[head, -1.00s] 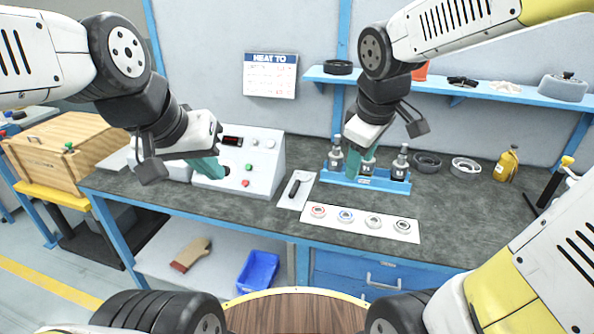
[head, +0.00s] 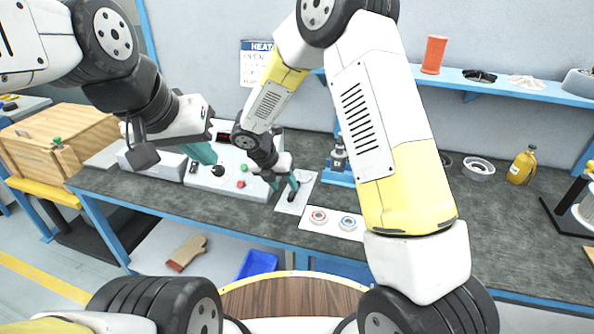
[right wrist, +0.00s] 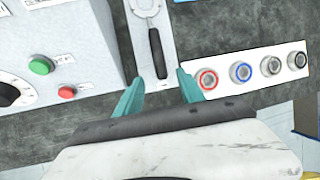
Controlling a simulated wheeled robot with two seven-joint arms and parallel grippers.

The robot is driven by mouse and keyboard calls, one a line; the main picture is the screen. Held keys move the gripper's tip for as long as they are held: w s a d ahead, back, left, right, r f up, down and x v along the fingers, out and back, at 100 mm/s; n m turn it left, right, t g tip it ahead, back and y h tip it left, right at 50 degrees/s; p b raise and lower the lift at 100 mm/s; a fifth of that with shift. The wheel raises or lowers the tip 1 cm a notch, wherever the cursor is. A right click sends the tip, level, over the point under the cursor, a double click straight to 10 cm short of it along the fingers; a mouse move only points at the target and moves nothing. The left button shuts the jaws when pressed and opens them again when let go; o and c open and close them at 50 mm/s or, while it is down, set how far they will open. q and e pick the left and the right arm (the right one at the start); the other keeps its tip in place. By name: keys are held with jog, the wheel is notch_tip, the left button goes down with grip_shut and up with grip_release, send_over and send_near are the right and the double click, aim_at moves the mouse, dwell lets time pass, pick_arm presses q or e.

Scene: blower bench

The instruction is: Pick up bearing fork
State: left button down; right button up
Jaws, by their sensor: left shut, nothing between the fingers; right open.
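The bearing fork (right wrist: 157,52) has a black handle and a metal ring end. It lies on a white mat (right wrist: 170,12) on the bench; the mat also shows in the head view (head: 303,196). My right gripper (right wrist: 160,88) is open with teal fingers. In the right wrist view, its fingertips are either side of the line of the handle, near the handle's end, with nothing held. It also shows in the head view (head: 283,183), above the mat. My left gripper (head: 206,156) is shut and empty in front of the control box.
The control box (head: 225,180) with green and red buttons stands left of the mat. A white strip (right wrist: 220,82) with several ring bearings lies to the right. A blue rack (head: 338,179) is behind, partly hidden by my right arm.

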aim_at(290, 195)
jog(key=x, duration=0.6)
jog(key=shift+d+f, duration=0.1)
jog(key=shift+f, duration=0.2)
jog(key=shift+r, duration=0.1)
grip_shut()
